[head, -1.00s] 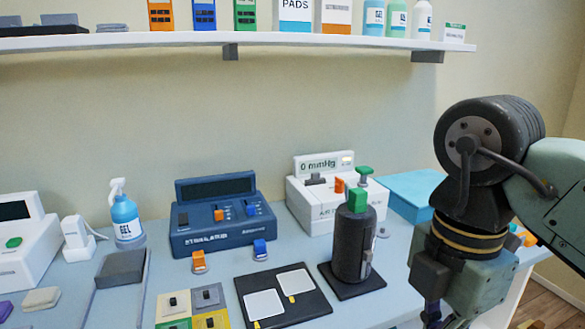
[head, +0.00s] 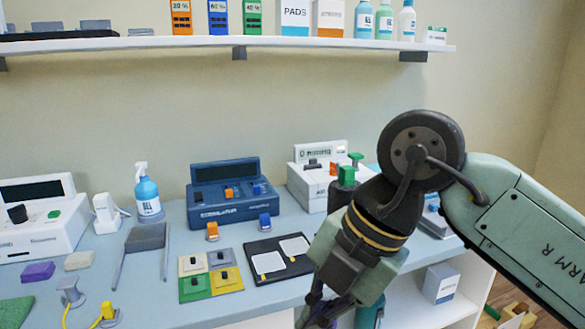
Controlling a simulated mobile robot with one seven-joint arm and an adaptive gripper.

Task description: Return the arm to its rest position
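My arm reaches in from the right edge and bends down over the front of the bench. My gripper (head: 322,312) is at the bottom of the head view, right of centre, pointing down near the bench's front edge. Its dark fingers are partly cut off by the frame, so I cannot tell whether they are apart or hold anything. The arm's wrist partly hides a dark cylinder with a green top (head: 346,176) behind it.
On the bench (head: 120,275) stand a blue stimulator (head: 228,195), a white pressure unit (head: 310,185), a gel bottle (head: 148,194), a black pad board (head: 262,248) and several coloured tiles (head: 226,281). A wall shelf (head: 180,43) runs above. A white box (head: 440,283) sits below at right.

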